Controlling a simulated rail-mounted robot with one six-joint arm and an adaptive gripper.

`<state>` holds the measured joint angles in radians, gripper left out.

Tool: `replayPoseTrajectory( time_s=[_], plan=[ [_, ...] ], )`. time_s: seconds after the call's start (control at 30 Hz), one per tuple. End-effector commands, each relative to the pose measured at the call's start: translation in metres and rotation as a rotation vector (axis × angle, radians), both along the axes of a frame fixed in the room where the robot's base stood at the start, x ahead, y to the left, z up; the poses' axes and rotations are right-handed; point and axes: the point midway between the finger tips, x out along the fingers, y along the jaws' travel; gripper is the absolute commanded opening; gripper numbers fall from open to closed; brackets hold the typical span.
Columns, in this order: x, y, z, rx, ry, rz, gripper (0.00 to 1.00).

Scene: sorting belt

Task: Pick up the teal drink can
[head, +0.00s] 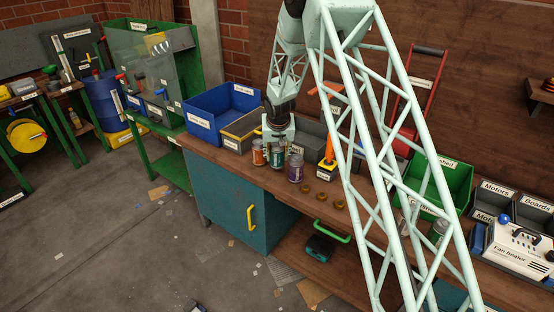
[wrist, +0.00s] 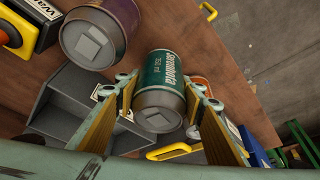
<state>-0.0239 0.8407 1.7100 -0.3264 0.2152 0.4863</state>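The teal drink can (head: 277,156) stands upright on the wooden bench in the head view, between an orange can and a purple can. My gripper (head: 278,139) points down right above it. In the wrist view the teal can (wrist: 165,74) shows its label and grey lid, lying between the two fingers of my gripper (wrist: 162,92). The fingers are spread, one on each side of the can. I cannot tell for certain whether either finger touches it.
The purple can (head: 295,170) stands close on the right, and the orange can (head: 258,154) close on the left. Grey bins (head: 310,128) and a blue bin (head: 225,108) stand behind. Several brass-coloured rings (head: 322,196) lie to the right near the bench's front edge.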

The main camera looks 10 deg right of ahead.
Motion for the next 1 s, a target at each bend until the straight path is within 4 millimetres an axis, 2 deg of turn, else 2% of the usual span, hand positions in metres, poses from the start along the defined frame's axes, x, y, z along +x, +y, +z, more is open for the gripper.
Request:
replayPoseTrajectory(
  time_s=[0.03, 0.3, 0.5, 1.0],
  plan=[
    [0.001, 0.0, 0.01, 0.0, -0.003, -0.001, 0.31],
    [0.001, 0.0, 0.047, 0.0, -0.002, 0.0, 0.31],
    [0.0, 0.0, 0.064, 0.0, -0.001, 0.0, 0.31],
    [0.0, 0.0, 0.07, 0.0, 0.0, 0.0, 0.31]
  ],
)
